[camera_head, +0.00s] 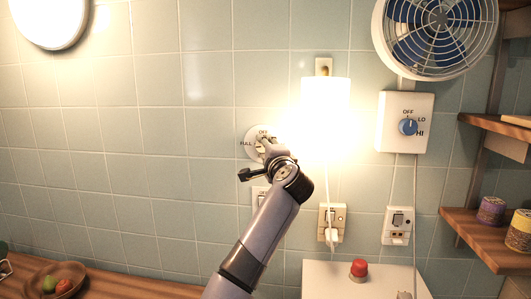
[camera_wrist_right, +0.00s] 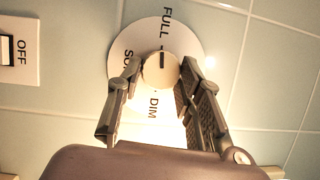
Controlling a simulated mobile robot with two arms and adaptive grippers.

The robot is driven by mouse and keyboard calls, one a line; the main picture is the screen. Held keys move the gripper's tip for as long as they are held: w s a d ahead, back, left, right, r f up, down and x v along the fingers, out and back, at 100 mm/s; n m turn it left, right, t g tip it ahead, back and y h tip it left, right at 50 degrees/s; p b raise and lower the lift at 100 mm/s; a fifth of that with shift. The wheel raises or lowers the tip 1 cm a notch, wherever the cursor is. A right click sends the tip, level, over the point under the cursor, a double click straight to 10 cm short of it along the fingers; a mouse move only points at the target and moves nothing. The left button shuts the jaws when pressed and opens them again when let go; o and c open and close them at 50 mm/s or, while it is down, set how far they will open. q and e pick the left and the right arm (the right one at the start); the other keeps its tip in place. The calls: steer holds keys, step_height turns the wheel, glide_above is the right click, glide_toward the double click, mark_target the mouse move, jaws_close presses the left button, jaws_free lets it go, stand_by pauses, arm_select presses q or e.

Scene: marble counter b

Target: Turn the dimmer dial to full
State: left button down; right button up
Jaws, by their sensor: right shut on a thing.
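The dimmer dial is a round white plate (camera_wrist_right: 198,46) on the tiled wall with a cream knob (camera_wrist_right: 160,71) at its centre. In the right wrist view FULL is at the top and DIM at the bottom. The knob's dark pointer line is at its top, facing the FULL mark. My right gripper (camera_wrist_right: 160,74) has a finger on each side of the knob and is shut on it. In the head view the dial plate (camera_head: 251,137) is partly hidden behind my right gripper (camera_head: 264,149). My left gripper is not in view.
A bright lamp (camera_head: 325,115) glows just right of the dial. A white OFF switch (camera_wrist_right: 17,50) sits below the dial on the wall. A fan (camera_head: 436,35), its control box (camera_head: 400,135) and shelves (camera_head: 478,235) are at right. A fruit bowl (camera_head: 72,270) stands at lower left.

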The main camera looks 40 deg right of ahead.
steer(key=shift+f+m, duration=0.25)
steer(key=shift+m, duration=0.35)
steer(key=shift+t, duration=0.3)
steer(key=o, duration=1)
steer(key=shift+w, duration=0.1)
steer(key=shift+o, duration=0.8)
steer(key=shift+r, duration=0.15)
steer(key=v, duration=1.2)
